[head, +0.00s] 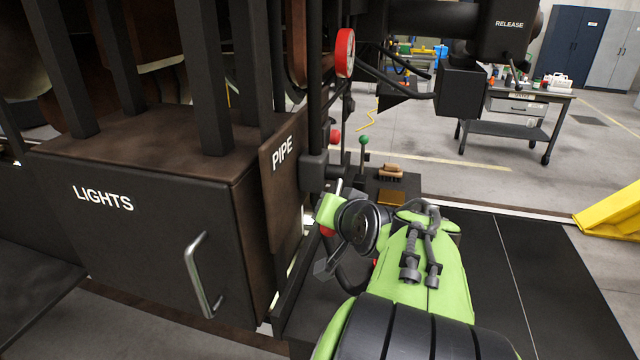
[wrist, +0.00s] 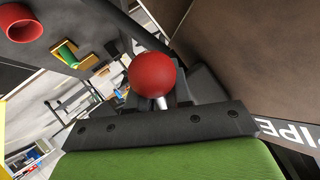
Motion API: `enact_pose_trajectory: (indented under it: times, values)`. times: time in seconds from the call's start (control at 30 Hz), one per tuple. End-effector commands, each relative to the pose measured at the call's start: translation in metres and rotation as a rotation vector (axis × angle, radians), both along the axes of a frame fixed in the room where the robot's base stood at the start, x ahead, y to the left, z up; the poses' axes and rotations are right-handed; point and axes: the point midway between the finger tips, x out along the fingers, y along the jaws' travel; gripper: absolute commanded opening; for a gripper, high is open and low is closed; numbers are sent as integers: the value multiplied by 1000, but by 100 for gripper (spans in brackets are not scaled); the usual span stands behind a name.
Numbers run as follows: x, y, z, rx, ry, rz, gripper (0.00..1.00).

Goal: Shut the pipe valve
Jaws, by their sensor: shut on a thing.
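The valve handle has a round red knob (wrist: 152,74) on a pale metal stem, in the middle of the wrist view. My gripper (wrist: 158,98) is shut on the handle, with its dark fingers close around the stem just under the knob. In the head view my gripper (head: 328,212) is beside the brown plate marked PIPE (head: 283,155), and a bit of red shows at its lower edge. That label also shows at the right of the wrist view (wrist: 295,132). The valve body and the handle's full angle are mostly hidden by my arm.
A brown box marked LIGHTS (head: 105,198) with a metal handle (head: 203,275) stands to the left. A green-knobbed lever (head: 364,140) and a brush (head: 391,172) are behind my gripper. A black RELEASE box (head: 509,30) hangs above. A yellow ramp (head: 615,215) lies right.

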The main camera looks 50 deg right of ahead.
Motion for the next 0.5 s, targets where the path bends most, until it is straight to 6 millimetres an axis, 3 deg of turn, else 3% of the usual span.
enact_pose_trajectory:
  times: [0.03,0.5]
  values:
    - [0,4,10,54,26,6,0]
    - [-6,16,31,393,171,3,0]
